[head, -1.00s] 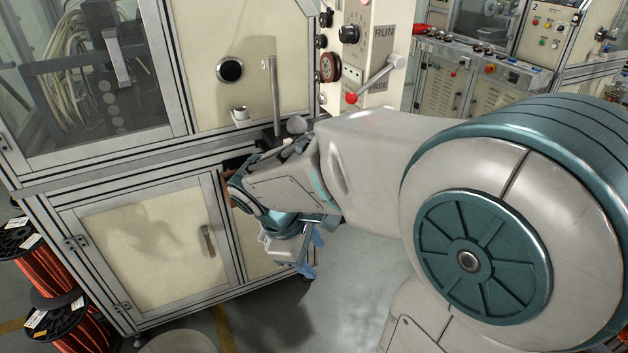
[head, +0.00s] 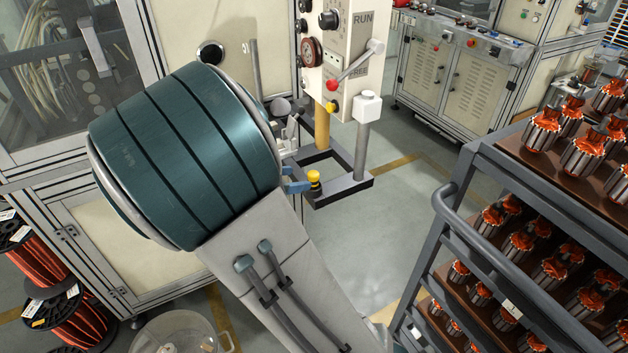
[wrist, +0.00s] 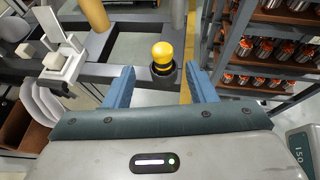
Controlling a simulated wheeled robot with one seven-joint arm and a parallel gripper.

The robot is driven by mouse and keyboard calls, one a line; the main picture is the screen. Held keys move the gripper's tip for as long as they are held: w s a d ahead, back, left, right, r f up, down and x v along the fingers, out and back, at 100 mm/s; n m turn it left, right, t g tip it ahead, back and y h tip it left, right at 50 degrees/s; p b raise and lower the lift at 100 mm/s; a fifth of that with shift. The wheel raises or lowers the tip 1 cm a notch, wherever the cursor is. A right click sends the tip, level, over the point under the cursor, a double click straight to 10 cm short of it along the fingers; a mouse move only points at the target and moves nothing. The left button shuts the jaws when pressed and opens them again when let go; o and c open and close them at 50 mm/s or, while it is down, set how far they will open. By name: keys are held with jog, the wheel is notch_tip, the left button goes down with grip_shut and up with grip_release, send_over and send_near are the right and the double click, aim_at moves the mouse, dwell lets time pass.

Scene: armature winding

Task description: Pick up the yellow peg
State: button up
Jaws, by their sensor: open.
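The yellow peg (head: 314,178) has a rounded top and stands upright in a dark round base on the front corner of a dark grey frame (head: 346,190). In the wrist view the peg (wrist: 162,54) is ahead of my gripper (wrist: 160,71), roughly centred between its two blue fingers. My gripper is open, with nothing held. In the head view one blue finger (head: 297,187) shows just left of the peg, and my arm hides most of the rest of the gripper. I cannot tell whether the fingers are level with the peg.
A thicker yellow post (head: 322,126) and a grey post with a white cap (head: 367,107) rise from the frame. A rack of armatures (head: 470,190) stands close on the right. Wire spools (head: 40,260) are at lower left.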

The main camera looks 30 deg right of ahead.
aim_at(309, 178)
jog(key=shift+p+x, duration=0.3)
jog(key=shift+x, duration=3.25)
jog(key=shift+s, duration=0.15)
jog(key=c, duration=1.1)
